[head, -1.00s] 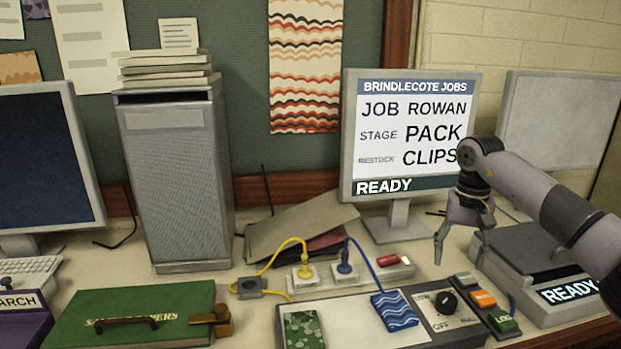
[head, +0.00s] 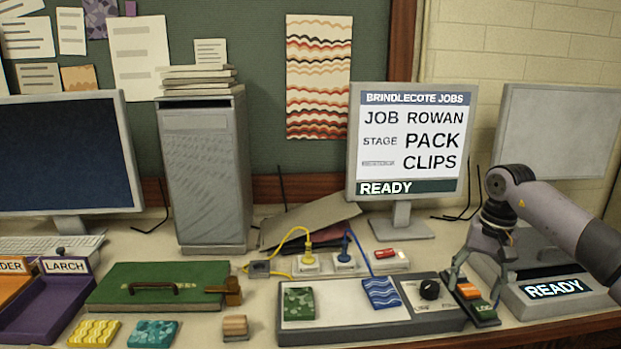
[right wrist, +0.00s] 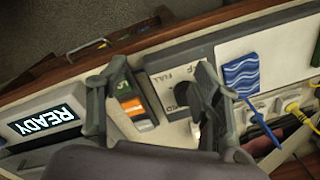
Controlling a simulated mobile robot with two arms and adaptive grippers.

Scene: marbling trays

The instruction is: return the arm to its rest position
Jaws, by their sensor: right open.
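My right gripper (head: 475,282) is open and empty, with its fingers pointing down over the strip of buttons (head: 470,292) at the table's right. My right arm comes in from the right edge. My left gripper is not in view.
A grey device with a READY display (head: 553,289) stands right of the gripper. The knob panel (head: 425,312) with green and blue patterned blocks lies left. A monitor (head: 357,150) stands behind. A green box (head: 150,272) and a purple tray (head: 45,310) are further left.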

